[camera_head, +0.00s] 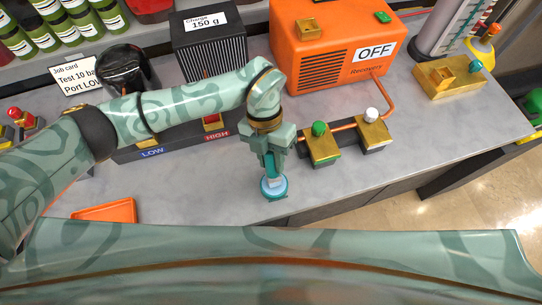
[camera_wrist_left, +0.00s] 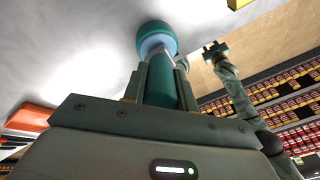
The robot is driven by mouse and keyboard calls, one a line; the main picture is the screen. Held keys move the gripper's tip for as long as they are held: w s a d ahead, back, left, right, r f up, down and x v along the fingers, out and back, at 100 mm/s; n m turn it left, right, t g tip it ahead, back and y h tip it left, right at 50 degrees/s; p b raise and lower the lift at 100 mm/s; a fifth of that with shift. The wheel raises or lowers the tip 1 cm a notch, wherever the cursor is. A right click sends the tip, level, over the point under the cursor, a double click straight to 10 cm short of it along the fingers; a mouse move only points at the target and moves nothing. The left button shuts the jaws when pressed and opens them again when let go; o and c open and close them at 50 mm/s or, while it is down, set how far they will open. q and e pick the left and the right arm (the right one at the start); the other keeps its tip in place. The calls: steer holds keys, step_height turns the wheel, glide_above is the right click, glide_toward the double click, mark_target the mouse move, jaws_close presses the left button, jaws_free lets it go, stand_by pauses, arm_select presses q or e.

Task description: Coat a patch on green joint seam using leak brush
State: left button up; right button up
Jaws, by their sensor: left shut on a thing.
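My left gripper (camera_head: 271,166) is shut on a teal tool with a pale blue collar, which I take to be the leak brush (camera_head: 273,187). In the left wrist view the brush (camera_wrist_left: 157,45) sticks straight out from the jaws; its bristles cannot be made out. The brush is near the counter's front edge, left of and in front of a brass block with a green knob (camera_head: 319,128), likely the green joint. It looks apart from that joint, and the seam itself is too small to tell. My right gripper (camera_wrist_left: 215,50) shows small in the left wrist view, its jaws unclear.
A white-knobbed brass joint (camera_head: 374,135) sits right of the green one on a copper pipe. An orange recovery machine (camera_head: 325,55) marked OFF stands behind. The LOW/HIGH manifold (camera_head: 180,146) lies left under my arm. An orange tray (camera_head: 105,212) is front left; counter between is clear.

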arm_select(q)
steer(key=shift+f, duration=0.1)
step_height(320, 180, up, 7)
steer(key=p, duration=0.5)
steer(key=shift+p, duration=0.35)
stand_by(0.6)
